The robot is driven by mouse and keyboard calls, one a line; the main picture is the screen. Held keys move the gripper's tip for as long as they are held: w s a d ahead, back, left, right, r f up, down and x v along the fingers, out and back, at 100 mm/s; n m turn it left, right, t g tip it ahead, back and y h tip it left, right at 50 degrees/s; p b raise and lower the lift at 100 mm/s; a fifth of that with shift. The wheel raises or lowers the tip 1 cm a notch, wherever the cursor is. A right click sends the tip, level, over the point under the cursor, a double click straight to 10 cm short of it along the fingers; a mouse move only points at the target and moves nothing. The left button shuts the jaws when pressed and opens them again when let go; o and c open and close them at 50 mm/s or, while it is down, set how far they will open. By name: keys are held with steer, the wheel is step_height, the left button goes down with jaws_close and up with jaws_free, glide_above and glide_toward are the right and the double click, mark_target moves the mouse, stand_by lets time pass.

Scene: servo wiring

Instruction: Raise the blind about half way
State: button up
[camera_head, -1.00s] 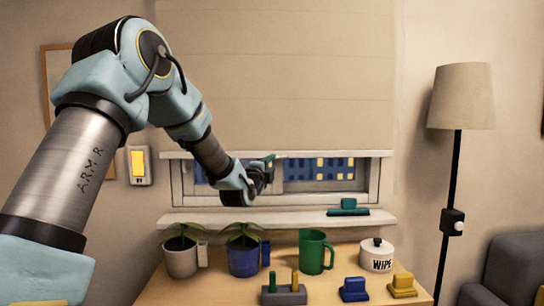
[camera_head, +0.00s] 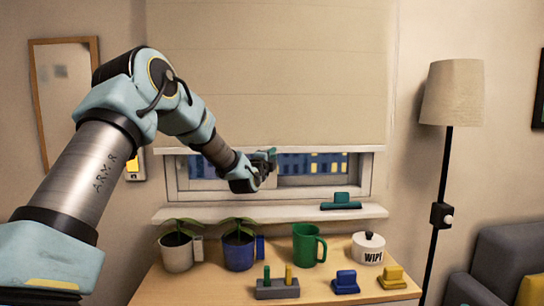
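The beige blind (camera_head: 290,80) covers most of the window in the head view. Its pale bottom bar (camera_head: 330,149) hangs a little above the sill, and a strip of window (camera_head: 313,164) with a dark blue outdoor view shows below it. My gripper (camera_head: 270,163) is at the left-middle of that strip, just under the bottom bar. A small green piece shows at its fingertips. The fingers are small and dark here, so I cannot tell whether they are open or shut, or whether they touch the bar.
A green-handled tool (camera_head: 341,202) lies on the sill (camera_head: 200,213). Below, the wooden table (camera_head: 215,289) holds potted plants (camera_head: 177,250), a green mug (camera_head: 307,245), a white pot (camera_head: 368,248) and coloured blocks. A floor lamp (camera_head: 452,95) stands at the right beside a sofa (camera_head: 515,255).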

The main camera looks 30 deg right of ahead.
jaws_close()
stand_by(1.0)
